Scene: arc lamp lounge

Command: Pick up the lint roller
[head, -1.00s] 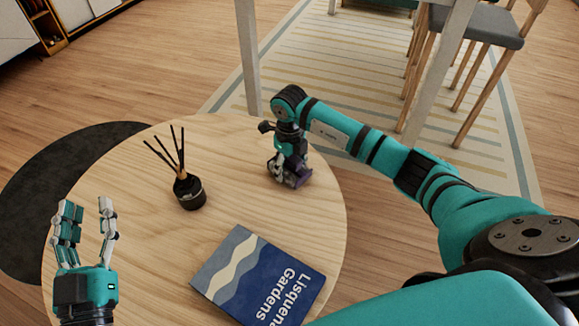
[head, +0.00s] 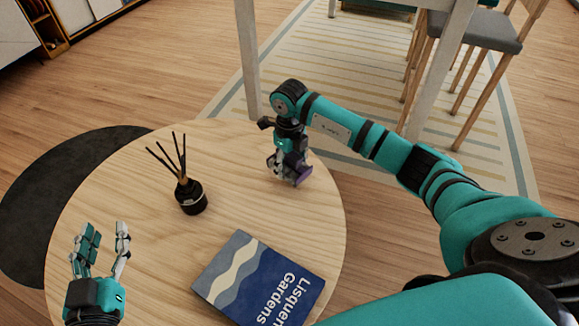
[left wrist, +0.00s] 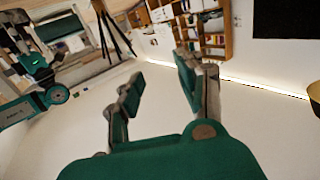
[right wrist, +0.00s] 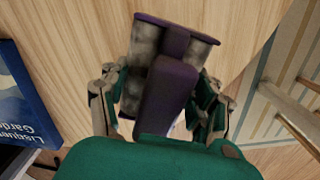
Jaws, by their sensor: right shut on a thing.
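The lint roller (right wrist: 172,85) shows in the right wrist view as a purple body with grey roller parts at its far end. My right gripper (right wrist: 160,100) has its fingers on both sides of it and is shut on it. In the head view the purple lint roller (head: 303,174) is partly hidden by my right gripper (head: 285,165), near the table's far right edge. I cannot tell whether it touches the tabletop. My left gripper (head: 104,243) is open and empty above the table's left side. Its spread fingers also show in the left wrist view (left wrist: 160,95).
The round wooden table (head: 120,190) holds a black reed diffuser (head: 191,196) left of the right gripper. A blue book (head: 262,278) lies near the front. Table legs, chairs (head: 478,25) and a striped rug (head: 350,70) are beyond. Bare tabletop lies between diffuser and book.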

